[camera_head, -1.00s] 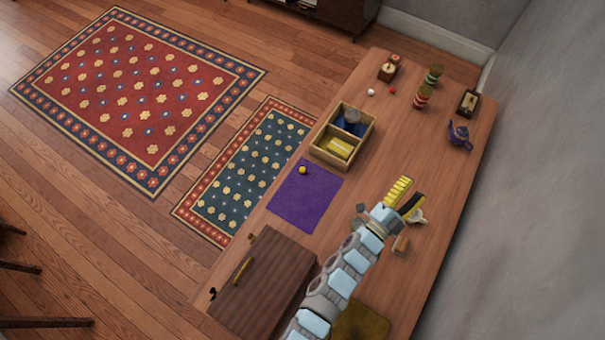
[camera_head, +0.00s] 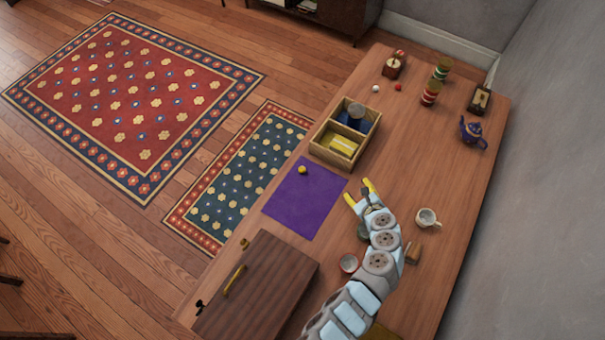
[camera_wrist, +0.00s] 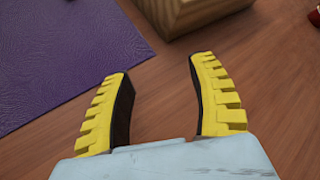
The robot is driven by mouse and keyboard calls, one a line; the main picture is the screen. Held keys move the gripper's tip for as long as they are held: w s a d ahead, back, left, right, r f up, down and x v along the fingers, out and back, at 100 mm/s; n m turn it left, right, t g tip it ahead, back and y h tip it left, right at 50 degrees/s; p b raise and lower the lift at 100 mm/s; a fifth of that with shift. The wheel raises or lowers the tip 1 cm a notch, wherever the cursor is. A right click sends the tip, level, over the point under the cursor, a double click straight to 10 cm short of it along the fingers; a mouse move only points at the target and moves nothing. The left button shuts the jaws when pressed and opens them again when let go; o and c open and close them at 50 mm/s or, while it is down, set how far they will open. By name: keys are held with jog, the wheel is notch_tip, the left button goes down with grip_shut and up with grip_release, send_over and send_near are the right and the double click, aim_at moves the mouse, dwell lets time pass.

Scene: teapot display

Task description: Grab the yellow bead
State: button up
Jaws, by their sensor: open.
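The yellow bead (camera_head: 303,170) is a small round ball at the far edge of the purple mat (camera_head: 301,207), close to the divided wooden box. It does not show in the wrist view. My gripper (camera_head: 359,191) is open and empty, with yellow ridged fingers. It is over the table to the right of the mat, apart from the bead. In the wrist view my gripper (camera_wrist: 155,80) has its fingers spread over bare wood, with the purple mat (camera_wrist: 60,50) at upper left.
The wooden box (camera_head: 318,153) stands beyond the mat; its corner shows in the wrist view (camera_wrist: 190,12). A white cup (camera_head: 427,217) and a small bowl (camera_head: 349,264) are near my arm. A dark wooden cabinet (camera_head: 265,290) is at front left. A blue teapot (camera_head: 473,131) stands at right.

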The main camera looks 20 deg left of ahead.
aim_at(305, 171)
jog(key=s+a+r+g+y+b, duration=0.1)
jog(key=a+y, duration=0.1)
jog(key=s+a+g+y+b, duration=0.1)
jog(key=a, duration=0.1)
jog(key=s+a+r+g+y+b, duration=0.1)
jog(key=s+a+g+y, duration=0.1)
jog(key=shift+a+r+y, duration=0.3)
jog(key=b+x, duration=0.2)
jog(key=x, duration=0.9)
jog(key=shift+w+a+b, duration=0.1)
jog(key=shift+a+b, duration=0.25)
jog(key=shift+a, duration=0.05)
jog(key=shift+b+x, duration=1.2)
jog(key=shift+x, duration=1)
jog(key=shift+w+a+f, duration=0.15)
jog(key=shift+w+a, duration=0.15)
jog(key=shift+a, duration=0.1)
jog(key=c, duration=0.9)
